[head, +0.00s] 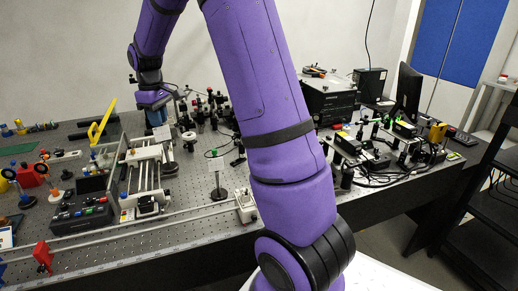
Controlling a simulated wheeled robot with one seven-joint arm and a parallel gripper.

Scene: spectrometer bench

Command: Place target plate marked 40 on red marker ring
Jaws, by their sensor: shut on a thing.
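My gripper (157,118) is small and far off in the head view, at the end of my purple arm, over the back left part of the bench. It is shut, and a small white plate (162,133) shows just under it. The fingers are too small to make out, and no number can be read on the plate. Another white plate (215,164) stands upright on a post with a dark round base, right of the rail device. I cannot pick out the red marker ring; my arm hides part of the bench.
The perforated bench (190,212) is crowded. A railed device (147,175) stands below my gripper, with a yellow bar (102,122) to its left. Dark posts (215,105) cluster behind. A control box (82,212) and red block (42,256) stand front left.

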